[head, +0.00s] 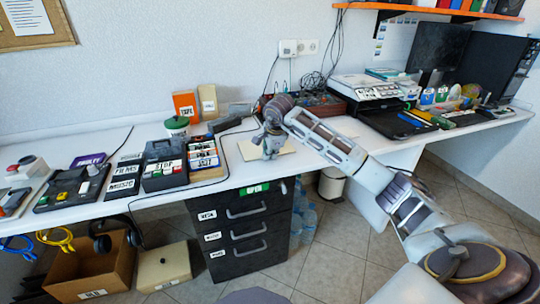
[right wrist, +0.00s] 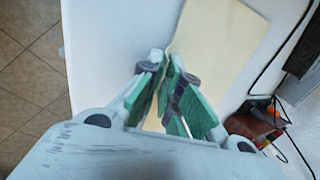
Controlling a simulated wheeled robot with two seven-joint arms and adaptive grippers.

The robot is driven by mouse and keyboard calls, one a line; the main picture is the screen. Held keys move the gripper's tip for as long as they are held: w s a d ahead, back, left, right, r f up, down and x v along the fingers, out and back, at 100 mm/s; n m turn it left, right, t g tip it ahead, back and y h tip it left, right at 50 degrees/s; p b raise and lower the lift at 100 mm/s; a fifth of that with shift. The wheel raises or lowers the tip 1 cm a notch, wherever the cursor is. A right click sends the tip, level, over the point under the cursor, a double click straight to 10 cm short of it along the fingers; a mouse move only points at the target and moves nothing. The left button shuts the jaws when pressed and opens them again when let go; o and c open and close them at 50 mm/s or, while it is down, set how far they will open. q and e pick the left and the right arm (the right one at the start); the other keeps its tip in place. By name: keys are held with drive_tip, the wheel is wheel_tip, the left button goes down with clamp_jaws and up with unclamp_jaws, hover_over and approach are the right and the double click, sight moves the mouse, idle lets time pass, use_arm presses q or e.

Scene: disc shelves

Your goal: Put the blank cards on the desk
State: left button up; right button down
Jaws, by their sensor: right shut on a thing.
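The blank cards (head: 284,148) show as a flat cream stack or sheet at the front middle of the white desk (head: 330,128). They look to be lying on the desk top or just above it; I cannot tell which. My right gripper (head: 269,153) points down over them. In the right wrist view its green-padded fingers (right wrist: 168,66) are shut on the near edge of the cards (right wrist: 218,38), which stretch away from the fingertips over the white desk surface (right wrist: 110,40). The gripper hides part of the cards. My left gripper is not in view.
Labelled disc boxes (head: 165,172) and a green-lidded tub (head: 176,126) stand left of the cards. An electronic box with cables (head: 318,104) and a printer (head: 368,90) stand to the right. A black drawer unit (head: 238,228) is under the desk edge. My right arm crosses the desk front.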

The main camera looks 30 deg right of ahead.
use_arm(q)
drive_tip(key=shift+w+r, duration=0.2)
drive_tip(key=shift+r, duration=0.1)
use_arm(e)
drive_tip(key=c, duration=1.9)
unclamp_jaws()
drive_tip(key=shift+r, duration=0.15)
drive_tip(key=shift+s+r, duration=0.15)
drive_tip(key=shift+r, duration=0.25)
use_arm(q)
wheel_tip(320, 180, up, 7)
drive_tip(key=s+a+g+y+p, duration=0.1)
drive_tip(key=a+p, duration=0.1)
drive_tip(key=p, duration=0.1)
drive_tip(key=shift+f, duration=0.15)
use_arm(e)
drive_tip(key=v, duration=1.1)
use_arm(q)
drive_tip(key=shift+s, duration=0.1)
use_arm(e)
drive_tip(key=shift+s+a, duration=0.1)
